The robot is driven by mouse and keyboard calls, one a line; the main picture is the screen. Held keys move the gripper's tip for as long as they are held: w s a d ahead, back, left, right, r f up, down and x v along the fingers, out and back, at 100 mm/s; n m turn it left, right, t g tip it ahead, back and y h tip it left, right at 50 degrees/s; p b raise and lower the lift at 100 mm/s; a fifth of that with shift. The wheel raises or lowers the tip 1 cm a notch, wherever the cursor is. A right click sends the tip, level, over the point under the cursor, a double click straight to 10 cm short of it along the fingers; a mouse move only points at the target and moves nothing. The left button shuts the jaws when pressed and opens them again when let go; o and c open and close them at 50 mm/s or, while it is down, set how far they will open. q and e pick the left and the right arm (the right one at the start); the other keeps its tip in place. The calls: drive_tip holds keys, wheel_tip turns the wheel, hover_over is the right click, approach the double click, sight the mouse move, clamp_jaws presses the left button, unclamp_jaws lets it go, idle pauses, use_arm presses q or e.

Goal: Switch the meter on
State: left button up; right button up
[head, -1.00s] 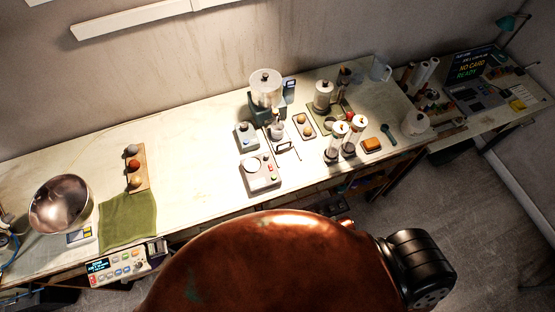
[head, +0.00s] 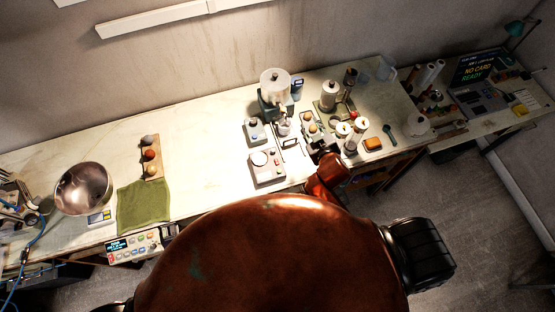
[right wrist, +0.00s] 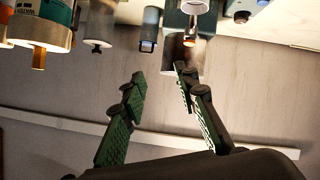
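A pale box (head: 268,166) with a round white face and a red button, possibly the meter, sits near the front edge of the bench in the head view. I cannot read any on or off sign on it. My right gripper (head: 319,151) is over the bench to the right of this box, partly hidden by its own arm and the items around it. In the right wrist view its two green-padded fingers (right wrist: 160,75) are apart with nothing between them. My left gripper is not in view.
A grinder-like machine (head: 274,88) and a small box (head: 254,131) stand behind the pale box. Glass jars (head: 355,136) stand right of my gripper. A control panel (head: 133,246) is at the front edge, near a green cloth (head: 144,205) and metal bowl (head: 83,188). The bench middle is clear.

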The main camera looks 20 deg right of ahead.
drive_tip(key=w+a+r+n+t+y, duration=0.25)
drive_tip(key=a+r+n+y, duration=0.25)
drive_tip(key=a+r, duration=0.5)
drive_tip(key=w+a+r+n+t+y, duration=0.2)
drive_tip(key=w+a+r+n+y, duration=0.25)
drive_tip(key=a+r, duration=0.55)
drive_tip(key=s+a+f+n+g+y, duration=0.35)
drive_tip(key=s+a+n+g, duration=0.25)
drive_tip(key=a+n, duration=0.35)
drive_tip(key=s+a+f+n+g+y, duration=0.2)
drive_tip(key=s+a+n+g+y, duration=0.45)
drive_tip(key=a, duration=0.45)
drive_tip(key=n+g+h, duration=0.5)
drive_tip(key=n+h, duration=0.2)
drive_tip(key=h, duration=1.1)
hover_over(278, 164)
wheel_tip(278, 164, down, 25)
wheel_tip(278, 164, down, 7)
drive_tip(key=p, duration=0.3)
drive_tip(key=shift+w+r, duration=0.1)
drive_tip(key=shift+f, duration=0.45)
